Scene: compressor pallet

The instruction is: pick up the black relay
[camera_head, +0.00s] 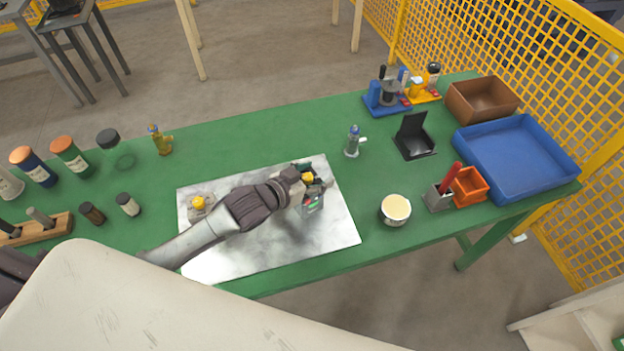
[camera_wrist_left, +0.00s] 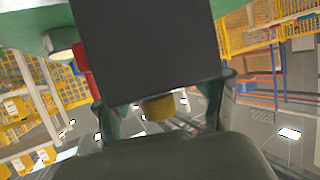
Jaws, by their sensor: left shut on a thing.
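My left gripper (camera_head: 311,191) is over the right part of the metal plate (camera_head: 232,258) in the head view. In the left wrist view, a large dark block, the black relay (camera_wrist_left: 150,45), is between the fingers, and the gripper is shut on it. In the head view the gripper and wrist mostly hide the relay. A small yellow part (camera_wrist_left: 158,107) shows below the block in the wrist view. I cannot tell whether the relay touches the plate. My right gripper is not in view.
A yellow-topped part (camera_head: 198,204) is on the plate's left. A round cream-topped tin (camera_head: 396,209), a grey holder (camera_head: 438,198), an orange bin (camera_head: 469,187) and a blue tray (camera_head: 560,165) are to the right. Bottles stand at the left. The green table (camera_head: 240,132) is clear behind the plate.

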